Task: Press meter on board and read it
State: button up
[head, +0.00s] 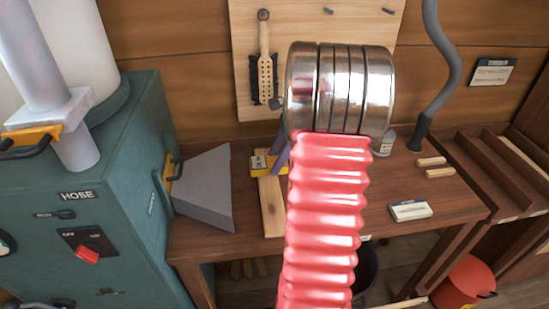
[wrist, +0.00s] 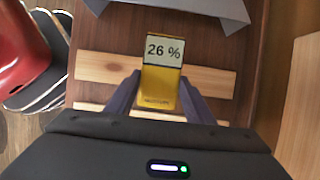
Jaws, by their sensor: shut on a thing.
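The meter is a small yellow block with a white display; it shows in the wrist view (wrist: 160,88) and in the head view (head: 258,166). Its display reads 26 %. My gripper (wrist: 159,94) is shut on the meter, one dark finger on each side. In the head view my gripper (head: 278,160) is mostly hidden behind my red ribbed arm. The meter is over a pale board (head: 271,205) on the brown bench, and the board also shows in the wrist view (wrist: 208,80). The meter's contact end is hidden, so I cannot tell whether it touches the wood.
A grey hood (head: 203,190) on a green cabinet (head: 100,190) stands left of the meter. A brush (head: 265,68) hangs on the back panel. Small wood blocks (head: 432,161) and a white box (head: 410,210) lie on the bench's right. A red bucket (head: 465,283) stands below right.

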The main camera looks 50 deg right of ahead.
jog(key=shift+f, duration=2.85)
jog(key=shift+f, duration=0.5)
dwell(0.3)
jog(key=shift+r, duration=4.1)
jog(key=shift+s, duration=0.1)
